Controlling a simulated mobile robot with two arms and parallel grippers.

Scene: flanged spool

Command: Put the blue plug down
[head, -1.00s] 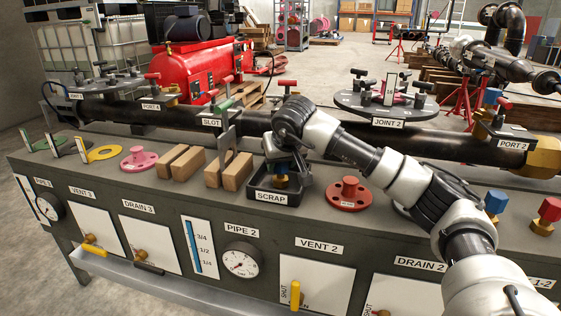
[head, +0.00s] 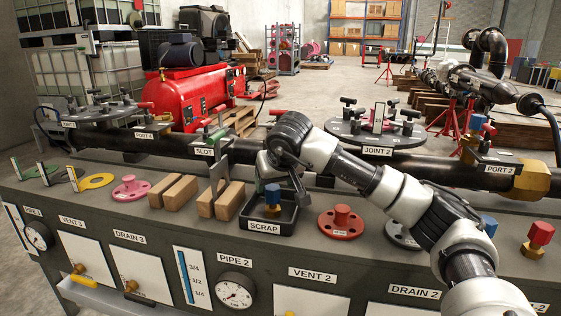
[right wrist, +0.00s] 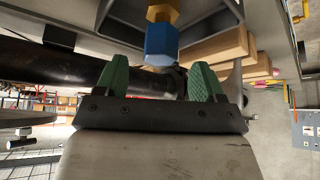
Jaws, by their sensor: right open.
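The blue plug (head: 272,196), with a brass lower part, stands upright in the black tray labelled SCRAP (head: 268,226). In the right wrist view the blue plug (right wrist: 161,44) lies beyond the fingertips, with its brass part (right wrist: 162,13) inside the tray. My right gripper (head: 281,180) is at the tray's back side, just behind the plug. Its green fingers (right wrist: 160,82) are spread wide with nothing between them. My left gripper is not in view.
A red flanged spool (head: 341,222) stands right of the tray, and wooden blocks (head: 220,199) stand left. Another blue plug (head: 488,226) and a red plug (head: 540,236) are at the bench's right. The dark pipe (head: 330,165) runs behind.

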